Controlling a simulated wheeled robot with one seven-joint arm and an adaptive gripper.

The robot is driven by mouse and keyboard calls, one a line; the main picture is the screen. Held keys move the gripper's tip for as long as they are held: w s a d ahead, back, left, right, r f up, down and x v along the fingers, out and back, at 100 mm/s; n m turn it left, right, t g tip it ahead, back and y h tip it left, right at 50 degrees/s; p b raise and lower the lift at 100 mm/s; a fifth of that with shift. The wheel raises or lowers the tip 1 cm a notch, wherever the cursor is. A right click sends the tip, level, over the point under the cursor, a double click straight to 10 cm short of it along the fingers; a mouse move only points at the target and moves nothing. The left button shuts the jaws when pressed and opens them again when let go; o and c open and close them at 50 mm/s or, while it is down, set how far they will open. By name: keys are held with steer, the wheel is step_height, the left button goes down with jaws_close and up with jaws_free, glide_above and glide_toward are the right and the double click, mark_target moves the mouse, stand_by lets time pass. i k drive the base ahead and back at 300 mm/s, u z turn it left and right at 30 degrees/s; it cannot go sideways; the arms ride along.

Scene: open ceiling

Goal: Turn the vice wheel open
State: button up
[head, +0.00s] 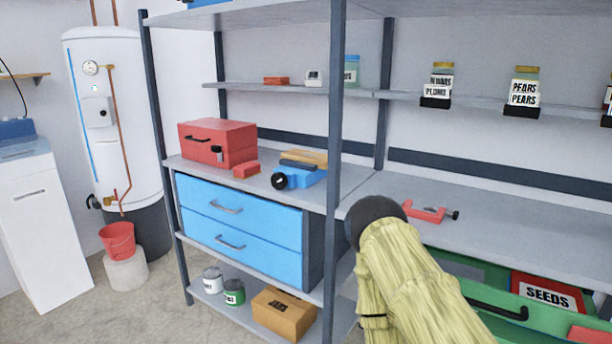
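A blue vice-like device (306,179) sits near the front edge of the left worktop, beside the upright post. A round black wheel (280,181) with a pale centre faces front-left on it. A tan block and a dark strip lie at its top and back. How far its jaws are apart is too small to tell. A pale yellow, rough-textured shape with a dark rounded end rises from the bottom right, close to the camera; it may be part of my arm. My gripper's fingers are not visible.
A red toolbox (217,143) and a small red block (246,171) stand left of the vice. Blue drawers (240,225) are below it. A dark post (335,110) rises just right of it. A red clamp (430,213) lies on the right worktop, above a green open drawer (540,310).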

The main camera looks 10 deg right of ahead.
mark_target(279, 181)
steer(key=i, duration=0.85)
steer(key=u, duration=0.25)
